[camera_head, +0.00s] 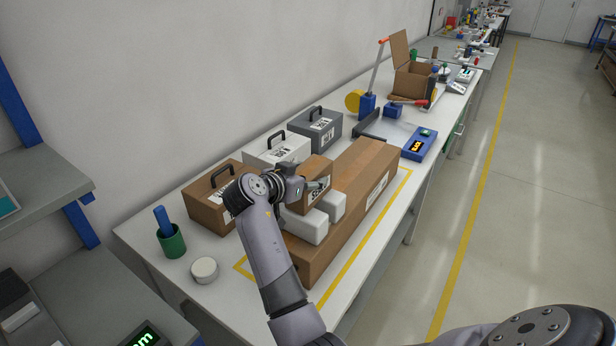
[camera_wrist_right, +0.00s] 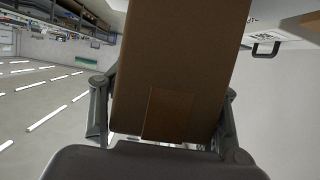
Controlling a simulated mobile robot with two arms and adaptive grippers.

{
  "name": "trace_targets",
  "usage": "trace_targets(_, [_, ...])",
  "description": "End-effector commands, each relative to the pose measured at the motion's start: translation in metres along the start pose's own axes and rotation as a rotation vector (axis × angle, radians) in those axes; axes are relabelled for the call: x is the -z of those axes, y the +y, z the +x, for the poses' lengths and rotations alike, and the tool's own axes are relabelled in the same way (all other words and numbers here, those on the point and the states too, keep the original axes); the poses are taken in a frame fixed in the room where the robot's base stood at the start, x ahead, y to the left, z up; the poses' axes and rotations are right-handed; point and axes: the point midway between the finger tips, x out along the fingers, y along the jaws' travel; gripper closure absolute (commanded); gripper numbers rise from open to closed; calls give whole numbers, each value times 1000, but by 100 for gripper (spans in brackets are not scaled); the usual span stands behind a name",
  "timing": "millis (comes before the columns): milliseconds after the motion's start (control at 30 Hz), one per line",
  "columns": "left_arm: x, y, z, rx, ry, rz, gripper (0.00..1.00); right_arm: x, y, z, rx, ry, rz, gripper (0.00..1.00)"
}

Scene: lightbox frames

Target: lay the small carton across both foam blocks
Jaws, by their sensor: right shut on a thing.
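The small carton (camera_head: 316,169) is brown with a white label. My right gripper (camera_head: 311,187) is shut on it, and the arm partly hides it in the head view. In the right wrist view the carton (camera_wrist_right: 180,60) fills the space between the two fingers of the gripper (camera_wrist_right: 164,92). Two white foam blocks, one nearer (camera_head: 306,228) and one farther (camera_head: 331,204), sit side by side on a long brown box (camera_head: 366,160). The carton is just behind and above them in the picture; I cannot tell whether it touches them. My left gripper is not in view.
Behind stand a brown case (camera_head: 205,205), a white case (camera_head: 275,148) and a grey case (camera_head: 318,128) with handles. A green cup (camera_head: 173,243) and a white round tub (camera_head: 205,270) are at the near left. A scale (camera_head: 417,145) and an open box (camera_head: 411,80) lie beyond.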

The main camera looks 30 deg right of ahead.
Motion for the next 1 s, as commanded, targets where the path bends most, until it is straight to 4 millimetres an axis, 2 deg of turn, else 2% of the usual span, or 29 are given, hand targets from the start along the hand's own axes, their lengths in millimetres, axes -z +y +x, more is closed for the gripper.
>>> trace_targets(33, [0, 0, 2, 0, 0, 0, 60, -1, 0, 0, 1, 2, 1, 84])
trace_targets(67, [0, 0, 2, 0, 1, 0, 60, -1, 0, 0, 0, 0, 0, 45])
trace_targets(400, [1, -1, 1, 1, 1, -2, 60, -1, 0, 0, 0, 0, 0, 22])
trace_targets(467, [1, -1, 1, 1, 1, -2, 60, -1, 0, 0, 0, 0, 0, 18])
trace_targets(1000, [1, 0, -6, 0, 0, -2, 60, 6, 0, -2, 0, 1, 0, 18])
